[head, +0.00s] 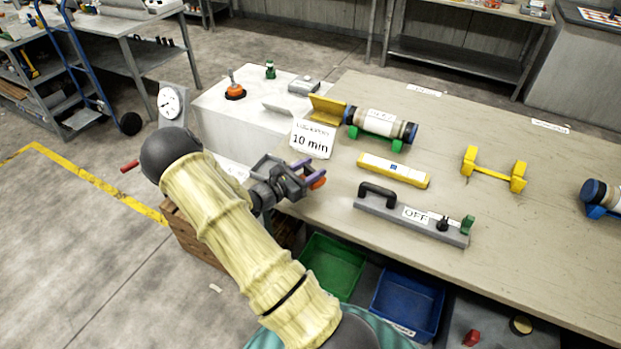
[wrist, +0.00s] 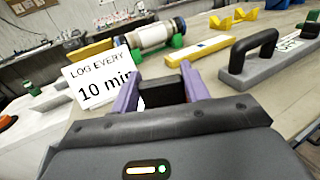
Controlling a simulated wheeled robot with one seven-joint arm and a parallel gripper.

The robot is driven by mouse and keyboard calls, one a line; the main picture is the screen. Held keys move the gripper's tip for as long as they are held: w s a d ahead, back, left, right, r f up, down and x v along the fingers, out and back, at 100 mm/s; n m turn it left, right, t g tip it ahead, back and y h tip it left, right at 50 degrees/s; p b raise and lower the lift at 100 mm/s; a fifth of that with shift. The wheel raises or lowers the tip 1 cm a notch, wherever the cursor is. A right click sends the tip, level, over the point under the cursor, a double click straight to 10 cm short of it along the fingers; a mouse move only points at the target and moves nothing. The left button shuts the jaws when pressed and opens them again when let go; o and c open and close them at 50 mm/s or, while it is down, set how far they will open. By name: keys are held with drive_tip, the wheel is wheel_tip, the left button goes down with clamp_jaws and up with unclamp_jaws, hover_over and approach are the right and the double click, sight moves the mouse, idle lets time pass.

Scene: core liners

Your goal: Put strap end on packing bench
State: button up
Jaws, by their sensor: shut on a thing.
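My gripper (head: 300,178) is at the left edge of the large wooden-topped bench (head: 480,130), in front of the "10 min" sign. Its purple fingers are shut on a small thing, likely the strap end. This shows as a dark block (wrist: 161,92) between the fingers in the wrist view. An orange piece (head: 318,183) shows at the fingertips in the head view. The rest of it is hidden by the gripper. No label shows which surface is the packing bench.
The sign (head: 312,140) stands close ahead of my gripper. A capped tube (head: 380,122) on green supports, a yellow bar (head: 393,171) and a grey bar with a black handle (head: 412,214) lie on the bench. Green (head: 331,262) and blue (head: 407,302) bins sit below its front edge.

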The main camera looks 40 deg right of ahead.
drive_tip(key=shift+w+a+f, duration=0.1)
drive_tip(key=shift+w+f, duration=0.05)
drive_tip(key=shift+f, duration=1.8)
drive_tip(key=shift+r, duration=0.1)
drive_tip(key=shift+f, duration=0.25)
drive_tip(key=o, duration=1)
drive_tip(key=shift+o, duration=0.2)
drive_tip(key=shift+r, duration=0.1)
drive_tip(key=shift+r, duration=0.25)
drive_tip(key=a+b, duration=0.1)
drive_tip(key=a, duration=1.1)
drive_tip(key=shift+s+f, duration=0.1)
drive_tip(key=shift+s, duration=0.1)
